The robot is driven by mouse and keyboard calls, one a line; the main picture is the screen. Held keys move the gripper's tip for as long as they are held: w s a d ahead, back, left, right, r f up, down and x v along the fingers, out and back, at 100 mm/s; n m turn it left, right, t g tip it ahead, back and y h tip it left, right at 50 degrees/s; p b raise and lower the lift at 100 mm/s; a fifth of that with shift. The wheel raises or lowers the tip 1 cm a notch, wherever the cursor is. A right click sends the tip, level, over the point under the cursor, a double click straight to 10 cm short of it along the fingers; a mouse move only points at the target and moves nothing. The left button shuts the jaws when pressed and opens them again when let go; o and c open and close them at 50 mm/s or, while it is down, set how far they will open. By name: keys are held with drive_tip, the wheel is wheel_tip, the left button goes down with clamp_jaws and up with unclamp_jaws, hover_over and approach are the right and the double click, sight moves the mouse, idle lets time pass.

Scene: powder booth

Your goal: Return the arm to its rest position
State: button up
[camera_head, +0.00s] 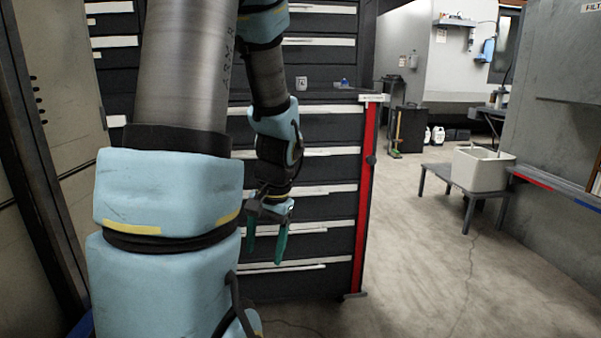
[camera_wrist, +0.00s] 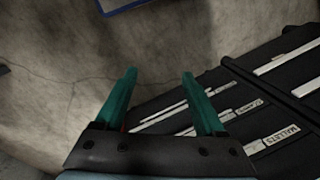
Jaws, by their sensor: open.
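My gripper (camera_head: 267,240) hangs with its green fingers pointing down in front of the dark drawer cabinet (camera_head: 330,170) in the head view. In the wrist view my gripper (camera_wrist: 160,105) shows two green fingers spread apart, with nothing between them. My arm, with light blue covers, fills much of the left side of the head view and hides part of the cabinet. The wrist view also shows the labelled drawer fronts (camera_wrist: 240,112) at the right, beside bare concrete floor.
A red-edged post (camera_head: 366,190) marks the cabinet's right side. A whitish bin (camera_head: 481,168) stands on a low grey bench (camera_head: 447,179) at the right. Concrete floor (camera_head: 420,270) between is clear. A grey panel (camera_head: 50,100) stands close on the left.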

drive_tip(key=s+r+n+t+h+p, duration=0.1)
drive_tip(key=s+r+n+h+p, duration=0.1)
drive_tip(key=r+p, duration=1.9)
wheel_tip(320, 180, up, 3)
drive_tip(key=shift+s+d+f+n, duration=0.1)
drive_tip(key=shift+s+d+n, duration=0.3)
drive_tip(key=shift+s+n, duration=0.4)
